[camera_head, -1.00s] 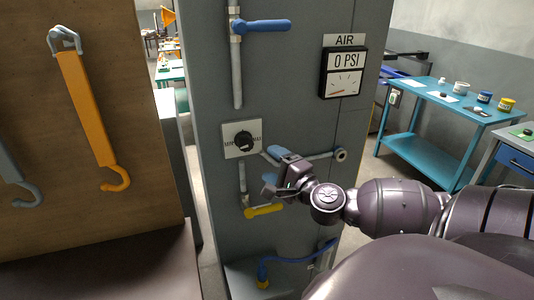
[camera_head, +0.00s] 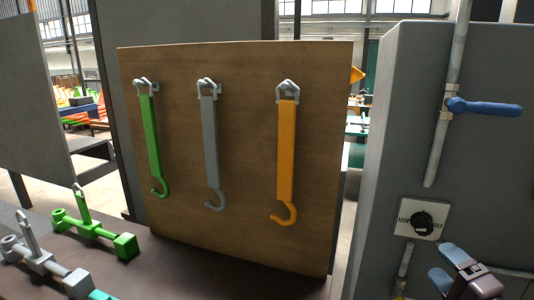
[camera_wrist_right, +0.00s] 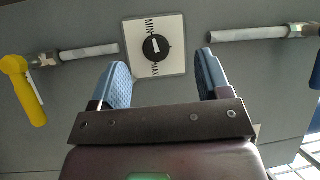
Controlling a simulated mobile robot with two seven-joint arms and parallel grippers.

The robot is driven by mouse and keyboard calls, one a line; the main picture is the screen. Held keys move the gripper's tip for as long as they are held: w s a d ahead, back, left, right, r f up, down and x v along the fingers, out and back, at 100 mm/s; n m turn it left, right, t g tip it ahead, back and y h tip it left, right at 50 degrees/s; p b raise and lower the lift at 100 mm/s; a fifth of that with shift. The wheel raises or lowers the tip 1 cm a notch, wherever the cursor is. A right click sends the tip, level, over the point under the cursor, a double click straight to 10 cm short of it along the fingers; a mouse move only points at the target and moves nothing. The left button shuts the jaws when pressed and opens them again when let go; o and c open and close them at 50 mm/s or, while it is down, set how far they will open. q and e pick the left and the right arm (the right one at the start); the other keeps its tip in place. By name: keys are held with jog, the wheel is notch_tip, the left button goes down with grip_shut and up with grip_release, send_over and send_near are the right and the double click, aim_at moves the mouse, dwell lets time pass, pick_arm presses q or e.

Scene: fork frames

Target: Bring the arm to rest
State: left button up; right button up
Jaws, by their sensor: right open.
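My right gripper (camera_head: 451,268) shows at the lower right of the head view, with two blue-padded fingers. It is open and empty, in front of the grey panel and below and to the right of the black dial knob (camera_head: 423,222). In the right wrist view the open fingers of my right gripper (camera_wrist_right: 162,72) stand apart, with the dial knob (camera_wrist_right: 156,48) between and beyond their tips. No contact with the knob shows. Most of my right arm is outside the head view. My left gripper does not show.
The grey panel (camera_head: 385,150) carries a blue-handled valve (camera_head: 485,107). The wrist view shows a yellow handle (camera_wrist_right: 24,92) at left and pipes. A wooden board (camera_head: 250,150) holds green, grey and orange hooks. Green and grey fixtures (camera_head: 95,230) lie on the dark bench (camera_head: 190,272).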

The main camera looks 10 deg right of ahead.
jog(key=s+a+f+n+g, duration=0.2)
jog(key=s+a+f+n, duration=0.1)
jog(key=f, duration=0.7)
jog(key=s+a+f+n+g+b, duration=0.1)
jog(key=s+a+f+n+g, duration=0.2)
jog(key=a+f+n, duration=0.3)
jog(key=s+a+f+n+g+h+b, duration=0.1)
jog(key=s+a+f+n, duration=0.3)
jog(key=f, duration=1.1)
jog(key=a+n+g, duration=0.1)
jog(key=n, duration=0.2)
jog(key=shift+s+a+f+n+g, duration=0.15)
jog(key=shift+s+f+n+g, duration=0.15)
jog(key=shift+s+f+n, duration=0.1)
